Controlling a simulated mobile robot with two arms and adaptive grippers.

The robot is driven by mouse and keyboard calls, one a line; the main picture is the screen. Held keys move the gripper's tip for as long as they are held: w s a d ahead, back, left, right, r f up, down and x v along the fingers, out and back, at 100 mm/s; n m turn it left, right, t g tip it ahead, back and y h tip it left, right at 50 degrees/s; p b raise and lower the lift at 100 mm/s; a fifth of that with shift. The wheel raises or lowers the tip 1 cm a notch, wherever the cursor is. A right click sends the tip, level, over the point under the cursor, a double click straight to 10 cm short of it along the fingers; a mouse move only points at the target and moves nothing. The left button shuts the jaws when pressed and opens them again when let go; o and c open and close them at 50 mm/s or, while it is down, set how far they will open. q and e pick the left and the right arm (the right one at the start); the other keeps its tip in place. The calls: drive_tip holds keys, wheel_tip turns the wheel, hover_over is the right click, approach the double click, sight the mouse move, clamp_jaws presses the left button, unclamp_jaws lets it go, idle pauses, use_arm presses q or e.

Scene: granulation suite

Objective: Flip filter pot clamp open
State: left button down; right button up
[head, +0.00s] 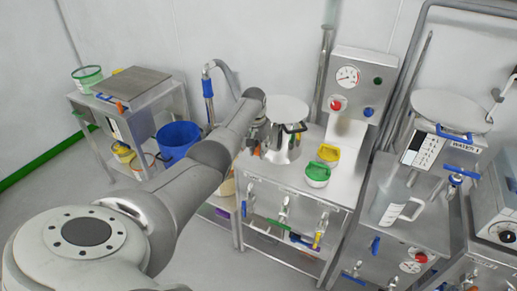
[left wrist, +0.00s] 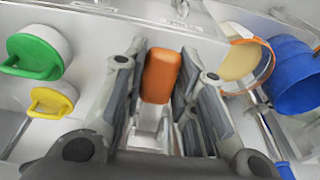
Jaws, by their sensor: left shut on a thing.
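The filter pot (head: 283,148) is a steel vessel with a round pale lid (head: 288,109) and dark side handles, standing on the left end of a steel bench. My left gripper (head: 258,147) is at the pot's left side, partly hidden behind my own arm. In the left wrist view an orange clamp handle (left wrist: 161,76) stands between the two fingers of my left gripper (left wrist: 163,92), which is shut on it. The rest of the clamp is hidden, so its position cannot be told. My right gripper is not in view.
A green-lidded tub (head: 317,173) and a yellow-lidded tub (head: 328,153) stand right of the pot. A gauge panel (head: 357,85) rises behind. Valves line the bench front. A jug (head: 393,208) stands further right.

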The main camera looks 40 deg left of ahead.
sight(258, 150)
use_arm(q)
drive_tip(key=shift+w+a+r, duration=0.35)
drive_tip(key=shift+w+r, duration=0.2)
drive_tip(key=shift+r, duration=0.2)
drive_tip(key=c, duration=1.5)
unclamp_jaws()
drive_tip(key=shift+o, duration=1.3)
drive_tip(key=shift+w+f, duration=0.15)
drive_tip(key=shift+o, duration=0.4)
drive_tip(key=shift+w+f, duration=0.1)
drive_tip(key=shift+f, duration=0.2)
drive_tip(key=shift+s+d+r, duration=0.15)
drive_tip(key=shift+s, duration=0.05)
wheel_tip(258, 150, up, 12)
drive_tip(key=s, duration=0.1)
drive_tip(key=shift+s+d+f, duration=0.2)
drive_tip(key=shift+s, duration=0.2)
